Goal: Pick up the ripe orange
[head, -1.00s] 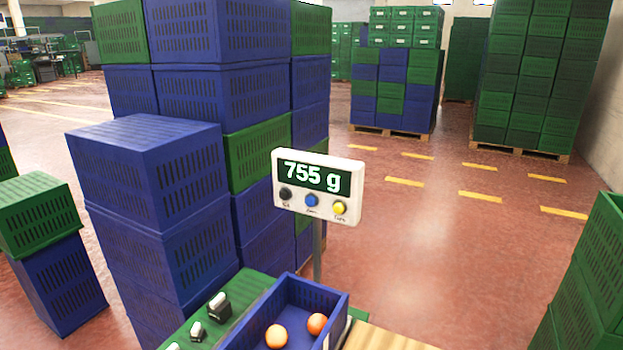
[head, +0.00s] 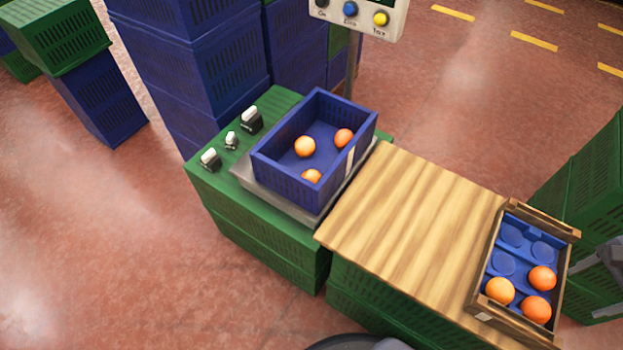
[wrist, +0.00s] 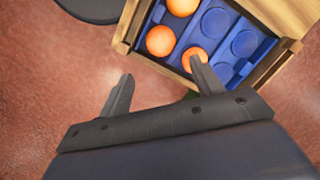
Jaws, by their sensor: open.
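In the head view, three oranges lie in the blue crate (head: 285,183) on the scale: one in the middle (head: 305,146), a redder one at right (head: 344,138) and one by the near wall (head: 311,176). Three more oranges (head: 500,290) sit in the near cups of a wooden crate (head: 558,290) with a blue insert. I cannot tell which orange is the ripe one. My gripper (wrist: 162,82) is open and empty in the wrist view, with its right finger overlapping one orange (wrist: 194,58) of the wooden crate. I cannot tell if they touch.
The wooden tabletop (head: 400,220) between the two crates is clear. Small weights (head: 250,120) stand left of the scale (head: 325,203). Its display post (head: 351,70) rises behind the blue crate. Green crates (head: 590,185) stand beside the wooden crate at right.

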